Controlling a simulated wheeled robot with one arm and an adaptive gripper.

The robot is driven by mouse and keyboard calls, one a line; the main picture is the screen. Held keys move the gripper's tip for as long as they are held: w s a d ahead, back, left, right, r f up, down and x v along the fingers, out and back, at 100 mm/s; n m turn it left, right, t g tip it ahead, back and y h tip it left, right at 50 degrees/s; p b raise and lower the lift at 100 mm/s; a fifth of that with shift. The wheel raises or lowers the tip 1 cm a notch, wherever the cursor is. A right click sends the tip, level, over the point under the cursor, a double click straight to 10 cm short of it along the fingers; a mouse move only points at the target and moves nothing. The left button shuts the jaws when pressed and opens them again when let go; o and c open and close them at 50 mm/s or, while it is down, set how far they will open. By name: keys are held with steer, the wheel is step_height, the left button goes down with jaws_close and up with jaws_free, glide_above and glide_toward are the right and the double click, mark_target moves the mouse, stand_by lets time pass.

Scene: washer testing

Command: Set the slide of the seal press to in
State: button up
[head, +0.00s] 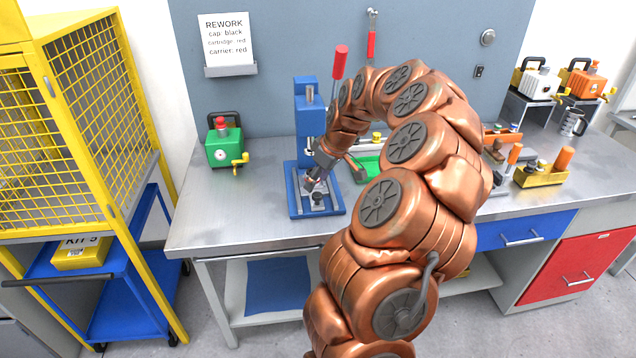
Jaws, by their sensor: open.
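The seal press is a blue stand (309,125) with a blue base tray (300,209) and a long red-handled lever (338,68). It stands on the left half of the metal bench. A small grey slide with a dark knob (317,198) sits low at the front of the base. My gripper (313,184) is at the front of the press, pointing down just above and behind that knob. It is open, and it is small in the view. I cannot tell whether the fingers touch the knob. My copper arm hides the area to the right of the press.
A green unit (224,147) stands left of the press on the bench (205,215). White (540,80) and orange (582,80) units, a mug (572,122) and a yellow fixture (542,175) are at the right. A yellow cage (80,130) stands left. The bench's front left is clear.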

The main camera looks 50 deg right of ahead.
mark_target(317, 194)
steer(key=shift+w+d+f+p, duration=0.35)
steer(key=shift+d+f+p, duration=0.15)
steer(key=shift+f, duration=0.75)
steer(key=shift+w+d+f+p, duration=0.4)
steer(key=shift+f+p, duration=0.1)
steer(key=shift+f, duration=0.8)
steer(key=shift+w+d+f+p, duration=0.4)
steer(key=shift+f+p, duration=0.1)
steer(key=shift+f, duration=0.75)
steer(key=shift+s, duration=0.1)
steer(key=shift+c, duration=0.3)
jaws_close()
